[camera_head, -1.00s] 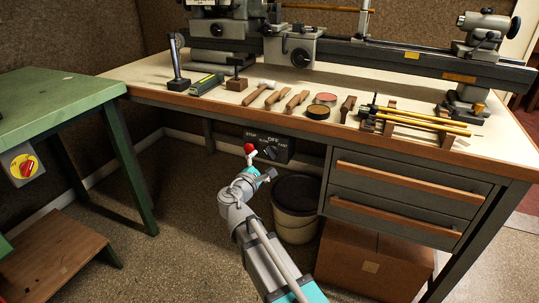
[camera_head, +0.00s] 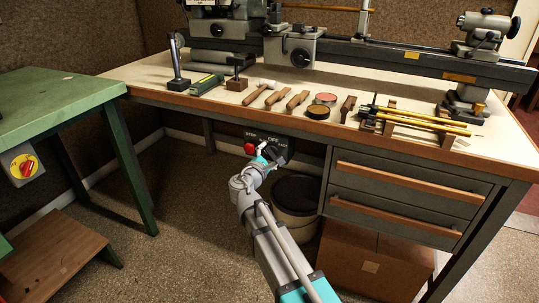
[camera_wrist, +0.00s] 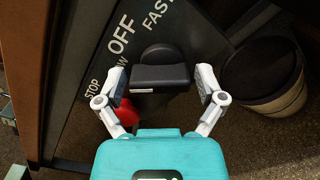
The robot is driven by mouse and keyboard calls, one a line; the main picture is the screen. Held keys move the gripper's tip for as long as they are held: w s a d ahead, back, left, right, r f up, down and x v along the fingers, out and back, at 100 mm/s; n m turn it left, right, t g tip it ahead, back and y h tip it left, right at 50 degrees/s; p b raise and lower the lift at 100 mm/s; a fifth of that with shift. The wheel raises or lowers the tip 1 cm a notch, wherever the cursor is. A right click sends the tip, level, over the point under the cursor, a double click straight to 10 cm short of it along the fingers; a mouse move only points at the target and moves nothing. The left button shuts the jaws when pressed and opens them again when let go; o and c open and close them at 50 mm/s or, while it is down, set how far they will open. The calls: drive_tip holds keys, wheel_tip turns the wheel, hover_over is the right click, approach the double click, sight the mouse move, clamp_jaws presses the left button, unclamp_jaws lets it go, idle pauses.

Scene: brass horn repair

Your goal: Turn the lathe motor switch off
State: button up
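The lathe motor switch panel (camera_wrist: 92,62) is dark, with white words STOP, OFF and FAST; another word is partly hidden. It is under the bench front. The black switch knob (camera_wrist: 160,72) stands out in the middle of the wrist view; its pointing is unclear. A red stop button (camera_wrist: 126,116) is partly behind my left finger; it also shows in the head view (camera_head: 249,148). My gripper (camera_wrist: 162,84) is open, one finger on each side of the knob, with small gaps visible. In the head view, my gripper (camera_head: 272,153) covers much of the panel.
A dark-rimmed bucket (camera_wrist: 265,75) stands right of the panel in the wrist view. Bench drawers (camera_head: 405,200) and a cardboard box (camera_head: 365,262) are to the right. A green table (camera_head: 60,105) with a red-and-yellow switch (camera_head: 24,168) is at left.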

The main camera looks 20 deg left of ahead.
drive_tip(key=c, duration=0.7)
drive_tip(key=shift+m, duration=0.4)
drive_tip(key=m, duration=0.3)
drive_tip(key=shift+m, duration=2)
drive_tip(key=o, duration=1.1)
